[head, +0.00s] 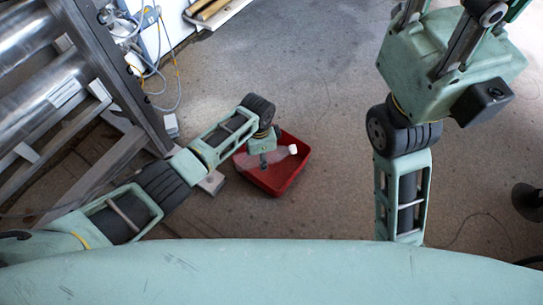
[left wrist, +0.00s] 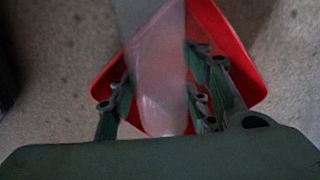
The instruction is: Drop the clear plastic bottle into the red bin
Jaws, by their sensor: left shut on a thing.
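The clear plastic bottle (head: 280,153) with a white cap lies roughly level over the red bin (head: 284,184), cap to the right in the head view. My left gripper (head: 264,160) is above the bin and shut on the bottle. In the left wrist view the bottle (left wrist: 160,85) runs between the fingers of my left gripper (left wrist: 162,100), with the red bin (left wrist: 238,60) behind it. The bin's inside is partly hidden by the gripper and bottle. My right gripper (head: 455,45) is raised at the upper right, its fingertips cut off by the frame edge.
A metal roller conveyor frame (head: 110,75) stands at the left, close to my left arm. Cables and a white box (head: 145,25) are behind it. The concrete floor (head: 320,90) right of the bin is clear. A dark round object (head: 527,200) is at the right edge.

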